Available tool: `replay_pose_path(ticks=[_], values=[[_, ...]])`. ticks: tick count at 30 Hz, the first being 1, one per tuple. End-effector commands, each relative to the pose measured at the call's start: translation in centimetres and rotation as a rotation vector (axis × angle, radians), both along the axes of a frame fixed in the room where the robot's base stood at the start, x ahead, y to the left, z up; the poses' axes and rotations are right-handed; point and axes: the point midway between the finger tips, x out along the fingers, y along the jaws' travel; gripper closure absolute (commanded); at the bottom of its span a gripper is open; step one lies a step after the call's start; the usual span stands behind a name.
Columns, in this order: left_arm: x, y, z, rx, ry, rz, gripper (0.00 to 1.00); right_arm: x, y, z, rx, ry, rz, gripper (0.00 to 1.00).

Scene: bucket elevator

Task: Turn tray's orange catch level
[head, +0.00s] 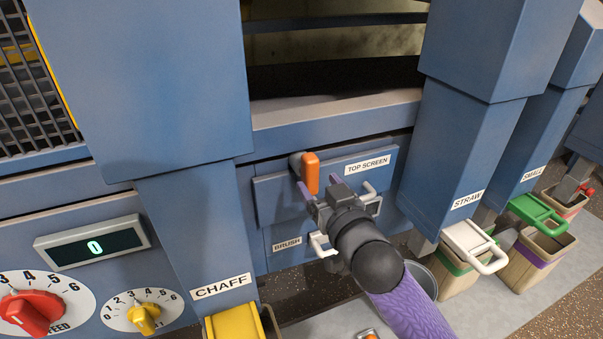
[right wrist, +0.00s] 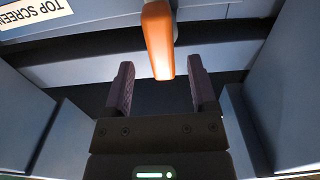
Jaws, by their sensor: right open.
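The orange catch (head: 310,173) points straight down at the top of the tray front (head: 275,198) labelled TOP SCREEN. In the right wrist view the catch (right wrist: 158,40) hangs down from the top, its lower end between the two fingertips in the picture. My right gripper (head: 319,185) is open in front of the tray, with its fingers reaching up toward the catch. I see no contact, and cannot tell how deep the catch sits between the fingers. The gripper hides part of the tray front. My left gripper is not in view.
White handles show beside my right gripper (head: 371,192) and below it, near the BRUSH label (head: 287,244). Blue chutes marked CHAFF (head: 195,215) and STRAW (head: 455,150) jut out on either side. A grey bucket (head: 424,275) stands below, partly behind my arm.

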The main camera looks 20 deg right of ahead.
Motion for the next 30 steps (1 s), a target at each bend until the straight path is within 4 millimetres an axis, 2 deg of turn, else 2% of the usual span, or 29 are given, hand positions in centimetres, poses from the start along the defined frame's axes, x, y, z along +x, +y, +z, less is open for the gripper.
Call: replay_pose_path(ticks=[3, 7, 17, 27, 30], values=[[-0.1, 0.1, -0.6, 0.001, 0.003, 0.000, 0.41, 2.2, -0.1, -0.1, -0.002, -0.001, 0.000, 0.26], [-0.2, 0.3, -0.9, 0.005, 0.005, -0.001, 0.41, 3.7, -0.2, -0.1, 0.000, 0.000, 0.000, 0.26], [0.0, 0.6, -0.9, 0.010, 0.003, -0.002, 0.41, 4.2, -0.2, -0.1, 0.000, 0.002, 0.000, 0.29], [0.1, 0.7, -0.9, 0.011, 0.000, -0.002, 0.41, 4.1, -0.2, -0.1, 0.000, 0.002, 0.000, 1.00], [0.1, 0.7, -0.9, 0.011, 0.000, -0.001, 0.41, 4.1, -0.2, -0.1, 0.000, 0.002, 0.000, 1.00]])
